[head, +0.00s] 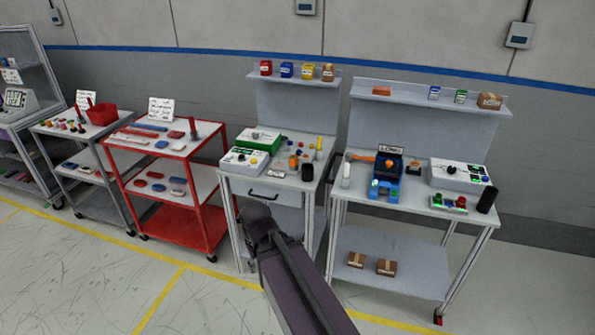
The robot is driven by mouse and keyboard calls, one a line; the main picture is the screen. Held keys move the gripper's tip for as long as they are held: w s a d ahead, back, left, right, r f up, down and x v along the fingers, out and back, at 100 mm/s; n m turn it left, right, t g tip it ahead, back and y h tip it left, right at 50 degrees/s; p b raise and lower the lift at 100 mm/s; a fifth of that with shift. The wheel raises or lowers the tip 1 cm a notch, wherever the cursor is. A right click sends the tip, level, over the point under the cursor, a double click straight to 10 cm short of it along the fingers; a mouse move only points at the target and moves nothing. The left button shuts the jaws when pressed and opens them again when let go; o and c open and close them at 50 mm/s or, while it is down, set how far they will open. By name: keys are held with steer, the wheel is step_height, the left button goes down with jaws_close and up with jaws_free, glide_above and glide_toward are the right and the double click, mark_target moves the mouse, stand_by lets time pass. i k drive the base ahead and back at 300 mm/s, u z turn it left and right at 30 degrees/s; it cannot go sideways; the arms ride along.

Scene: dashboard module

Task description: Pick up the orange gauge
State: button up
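Several orange things stand out in the head view, all small. An orange block (293,162) sits among small parts on the middle grey workbench. A long orange piece (361,157) lies on the right workbench, left of a dark and blue device (387,168). I cannot tell which of them is the orange gauge. My dark arm rises from the bottom edge and ends in a rounded joint in front of the middle workbench. My gripper's fingers do not show.
The middle workbench (262,188) holds a green-and-white box (259,139) and a white control box (245,160). The right workbench (410,205) holds a white box (459,175) and a black cylinder (487,200). A red cart (180,151) stands left. The floor in front is clear.

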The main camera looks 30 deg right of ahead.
mark_target(293, 159)
steer(key=u, duration=0.35)
steer(key=k, duration=0.25)
steer(key=z, duration=1.55)
steer(key=i, duration=1.4)
